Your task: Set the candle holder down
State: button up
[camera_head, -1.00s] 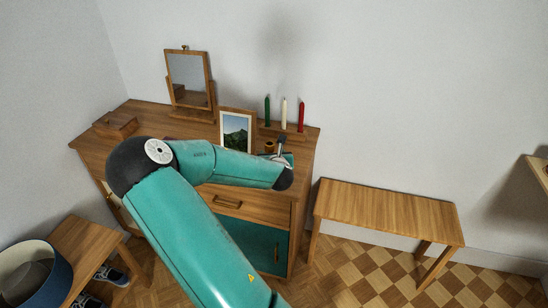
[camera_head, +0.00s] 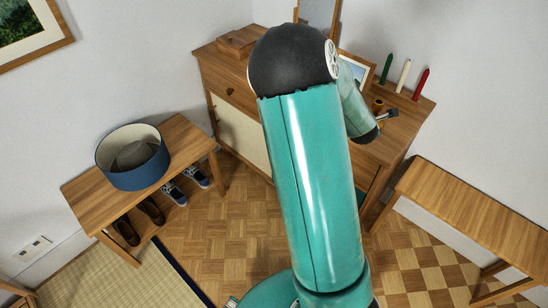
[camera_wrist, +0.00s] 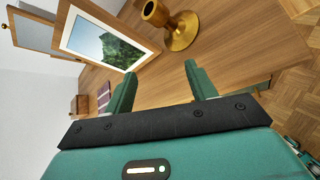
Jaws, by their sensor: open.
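The brass candle holder (camera_wrist: 181,34) stands upright on the wooden dresser top (camera_wrist: 240,50) in the wrist view, just beyond my fingertips. It also shows small in the head view (camera_head: 377,105), near the dresser's right end. My gripper (camera_wrist: 160,76) is open and empty, with its two green fingers spread. There is a visible gap between the fingers and the holder. In the head view my arm hides much of the dresser.
A framed landscape picture (camera_wrist: 103,40) stands beside the holder. Green, cream (camera_head: 403,76) and red candles stand behind it. A wooden box (camera_head: 237,43) sits at the dresser's left. A bench (camera_head: 480,210) is at right; a low table with a blue drum-shaped thing (camera_head: 133,170) is at left.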

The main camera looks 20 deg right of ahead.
jog(key=s+a+r+m+y, duration=0.1)
jog(key=a+r+m+y, duration=0.35)
jog(key=a, duration=0.75)
jog(key=s+a+r+m+y, duration=0.1)
jog(key=a+r+m+y, duration=0.1)
jog(key=a+r+m, duration=0.7)
jog(key=s+a+r+m+g+y, duration=0.1)
jog(key=s+a+r+m, duration=0.1)
jog(key=s+a, duration=0.5)
jog(key=s+a+r+m+g+y, duration=0.1)
jog(key=s+a+r+m, duration=0.2)
jog(key=s+a, duration=0.5)
jog(key=a, duration=0.4)
jog(key=shift+s+a+r, duration=0.15)
jog(key=shift+s+a, duration=0.05)
jog(key=shift+a, duration=0.05)
